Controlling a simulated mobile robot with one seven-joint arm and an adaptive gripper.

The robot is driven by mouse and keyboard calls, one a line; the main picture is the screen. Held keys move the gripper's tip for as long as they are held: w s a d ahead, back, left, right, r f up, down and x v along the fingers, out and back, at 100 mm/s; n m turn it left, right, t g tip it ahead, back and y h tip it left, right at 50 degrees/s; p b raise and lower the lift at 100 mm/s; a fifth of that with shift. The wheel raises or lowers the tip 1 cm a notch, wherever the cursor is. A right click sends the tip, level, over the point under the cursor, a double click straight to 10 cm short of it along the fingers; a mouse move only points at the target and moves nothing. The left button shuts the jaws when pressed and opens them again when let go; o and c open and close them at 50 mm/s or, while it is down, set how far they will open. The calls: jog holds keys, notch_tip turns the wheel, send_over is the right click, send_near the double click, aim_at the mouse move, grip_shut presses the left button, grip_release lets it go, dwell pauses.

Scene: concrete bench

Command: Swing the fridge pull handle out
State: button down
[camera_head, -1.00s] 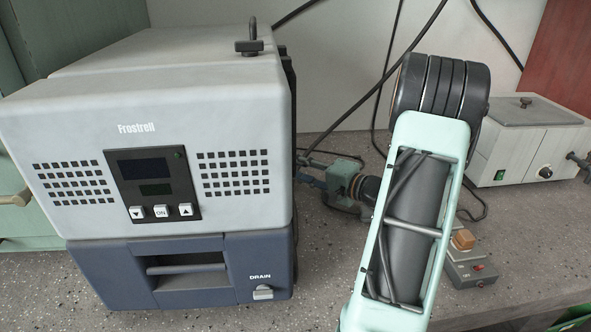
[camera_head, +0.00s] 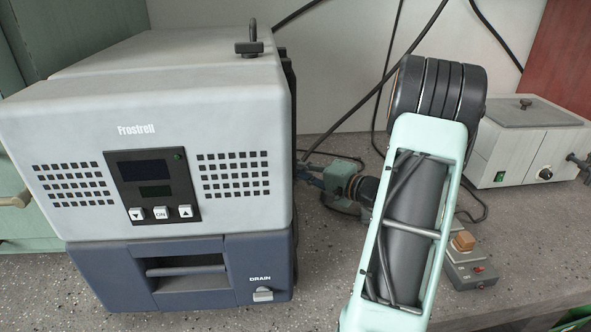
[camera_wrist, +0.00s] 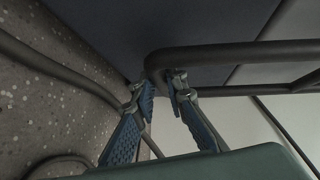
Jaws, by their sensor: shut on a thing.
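The fridge is the grey and dark blue Frostrell unit (camera_head: 90,115) on the left in the head view. Its pull handle is a dark rounded bar (camera_wrist: 240,55) in the wrist view, running from the right to a bend near the middle, beside a dark panel. My gripper (camera_wrist: 162,88) has its two blue-padded fingers on either side of the bar's bent end, shut on it. In the head view my gripper (camera_head: 310,175) is beside the fridge's right side; the unit's edge and my arm hide the handle there.
A white bath-like box (camera_head: 525,150) stands at the right, with a small switch box (camera_head: 470,265) in front of it. Dark cables (camera_head: 350,115) hang along the wall and lie on the speckled bench (camera_head: 330,290). Bare bench shows between the fridge and my arm.

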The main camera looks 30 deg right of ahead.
jog(key=shift+d, duration=0.1)
jog(key=s+d+r+n+g+h, duration=0.2)
jog(key=s+d+r, duration=0.2)
jog(key=d, duration=0.5)
jog(key=s+d+r+n+g+h, duration=0.2)
jog(key=s+d+r, duration=0.2)
jog(key=d+r, duration=0.2)
jog(key=shift+s+d+r+n+g+h+b, duration=0.2)
jog(key=shift+s+d+n+g+h+b, duration=0.15)
jog(key=shift+d, duration=1)
jog(key=shift+d, duration=0.1)
jog(key=c, duration=1.9)
grip_release()
jog(key=shift+s+r, duration=0.1)
jog(key=shift+c, duration=0.2)
